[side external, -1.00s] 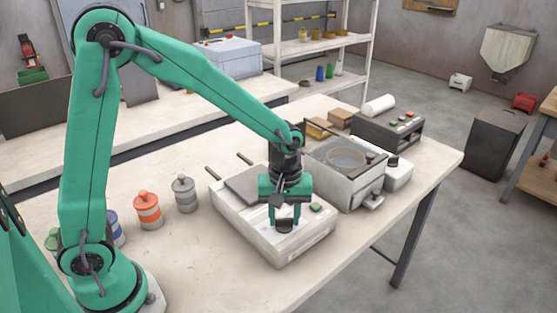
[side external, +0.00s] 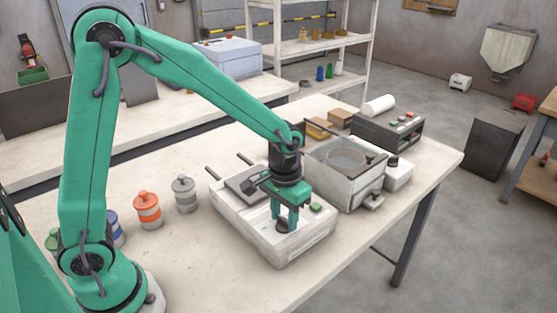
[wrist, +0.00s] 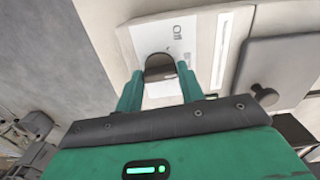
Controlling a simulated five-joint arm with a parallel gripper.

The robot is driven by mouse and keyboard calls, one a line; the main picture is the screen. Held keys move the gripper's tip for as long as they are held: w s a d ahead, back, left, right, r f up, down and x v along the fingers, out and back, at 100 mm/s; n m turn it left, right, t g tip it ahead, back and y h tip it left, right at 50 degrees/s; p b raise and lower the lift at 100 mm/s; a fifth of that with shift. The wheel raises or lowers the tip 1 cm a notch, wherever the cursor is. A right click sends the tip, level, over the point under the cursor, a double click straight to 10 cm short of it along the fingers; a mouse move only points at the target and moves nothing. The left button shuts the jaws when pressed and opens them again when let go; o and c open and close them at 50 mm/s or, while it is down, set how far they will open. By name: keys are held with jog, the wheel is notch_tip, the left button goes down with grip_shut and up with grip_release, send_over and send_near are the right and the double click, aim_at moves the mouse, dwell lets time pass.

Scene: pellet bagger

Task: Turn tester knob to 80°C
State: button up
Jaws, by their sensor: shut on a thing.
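The tester is a low white box (side external: 272,249) on the bench, with a grey plate on its top and a green button (side external: 316,207) at its right. Its dark round knob (side external: 282,226) sits near the front. My gripper (side external: 286,222) points down and is shut on the knob. In the wrist view the two green fingers (wrist: 160,84) stand on either side of the dark knob (wrist: 159,66). Printed marks show on the white panel (wrist: 180,40) beside it. The marks are too small to read as a temperature, and the knob's pointer cannot be made out.
A boxy device with a round ring on top (side external: 345,180) stands close right of the tester. Orange (side external: 147,211) and grey (side external: 185,194) lidded canisters stand to the left. The bench front (side external: 215,270) is clear.

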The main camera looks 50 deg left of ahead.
aim_at(284, 219)
jog(key=shift+m, duration=0.4)
jog(key=o, duration=1)
notch_tip(284, 219, up, 7)
jog(key=shift+r, duration=0.45)
